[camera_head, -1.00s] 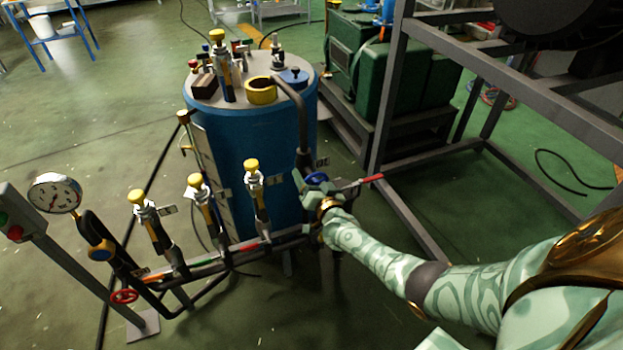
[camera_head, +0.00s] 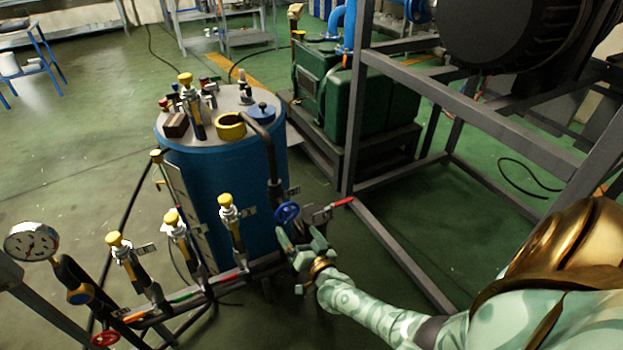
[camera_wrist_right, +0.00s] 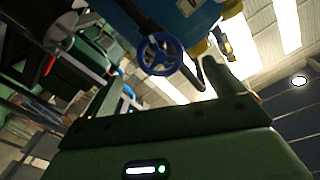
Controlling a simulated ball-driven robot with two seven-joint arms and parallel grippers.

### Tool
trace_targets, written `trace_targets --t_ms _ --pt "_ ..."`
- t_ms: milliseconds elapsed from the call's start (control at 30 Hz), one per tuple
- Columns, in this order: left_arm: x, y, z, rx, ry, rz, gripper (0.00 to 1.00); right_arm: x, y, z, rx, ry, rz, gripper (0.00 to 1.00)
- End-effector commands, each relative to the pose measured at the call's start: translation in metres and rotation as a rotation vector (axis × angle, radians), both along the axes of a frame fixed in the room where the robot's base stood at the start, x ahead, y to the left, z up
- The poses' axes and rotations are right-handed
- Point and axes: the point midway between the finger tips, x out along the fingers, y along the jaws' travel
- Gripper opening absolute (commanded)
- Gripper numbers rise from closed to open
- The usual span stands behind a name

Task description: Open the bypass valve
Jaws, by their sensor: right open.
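A valve with a blue handwheel (camera_head: 287,212) stands at the right end of the pipe manifold, beside the blue tank. A red lever handle (camera_head: 343,202) sticks out to its right. I cannot tell which of these is the bypass valve. My right gripper (camera_head: 301,238) is open and empty, just below and in front of the blue handwheel. In the right wrist view, the blue handwheel (camera_wrist_right: 160,55) shows whole, ahead of the gap between the two fingers, with nothing held. My left gripper is not in view.
The blue tank (camera_head: 218,185) stands behind the manifold. Several yellow-capped valves (camera_head: 172,222) rise from the pipe, with a red handwheel (camera_head: 105,339) and a gauge (camera_head: 31,242) at left. A grey steel frame (camera_head: 390,235) stands to the right of my gripper.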

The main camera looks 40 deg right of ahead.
Motion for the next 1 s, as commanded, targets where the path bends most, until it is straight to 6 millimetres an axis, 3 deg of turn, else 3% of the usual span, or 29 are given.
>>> trace_targets --t_ms 100,300,1000 --pt "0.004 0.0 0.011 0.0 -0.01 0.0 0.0 -0.027 0.006 0.003 0.001 0.001 0.0 0.94" --pt "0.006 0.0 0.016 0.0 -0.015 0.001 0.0 -0.051 0.012 0.0 -0.001 0.002 0.001 0.94" --pt "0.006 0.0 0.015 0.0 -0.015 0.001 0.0 -0.054 0.016 -0.006 -0.013 0.031 0.016 0.94"
